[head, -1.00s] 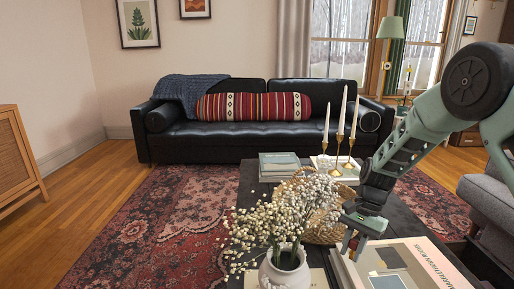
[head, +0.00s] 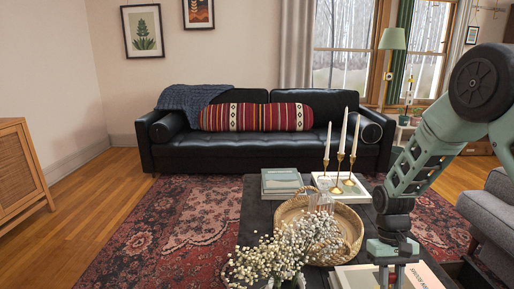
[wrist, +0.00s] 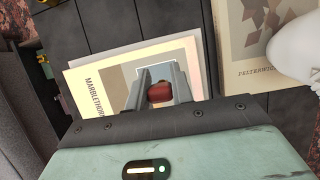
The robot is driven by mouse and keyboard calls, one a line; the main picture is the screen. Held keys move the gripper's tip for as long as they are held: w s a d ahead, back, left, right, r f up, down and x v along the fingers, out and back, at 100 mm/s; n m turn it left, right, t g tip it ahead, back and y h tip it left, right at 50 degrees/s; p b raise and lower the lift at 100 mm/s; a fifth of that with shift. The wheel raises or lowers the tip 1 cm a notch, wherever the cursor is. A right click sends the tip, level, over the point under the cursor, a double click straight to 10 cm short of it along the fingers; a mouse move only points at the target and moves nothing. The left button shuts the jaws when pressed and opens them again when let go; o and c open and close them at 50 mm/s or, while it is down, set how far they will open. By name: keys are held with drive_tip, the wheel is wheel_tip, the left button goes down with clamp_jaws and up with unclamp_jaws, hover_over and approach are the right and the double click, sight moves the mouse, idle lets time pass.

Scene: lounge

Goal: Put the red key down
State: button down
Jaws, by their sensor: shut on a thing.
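My gripper (head: 392,274) points down over the front right of the dark coffee table (head: 256,205). In the wrist view, my gripper (wrist: 160,88) is shut on the red key (wrist: 159,92), a small rounded red piece between the fingers. I cannot tell whether the key touches the book.
A vase of white flowers (head: 268,257) stands left of my gripper. A woven tray (head: 350,240) lies behind. Gold candle holders (head: 338,186) and stacked books (head: 282,182) stand farther back. Another book (wrist: 262,38) lies on the table, beside the white vase (wrist: 300,48).

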wheel_tip(320, 180, up, 12)
drive_tip(key=s+p, duration=0.1)
drive_tip(key=p, duration=1.6)
drive_tip(key=shift+s, duration=0.4)
drive_tip(key=shift+f, duration=0.1)
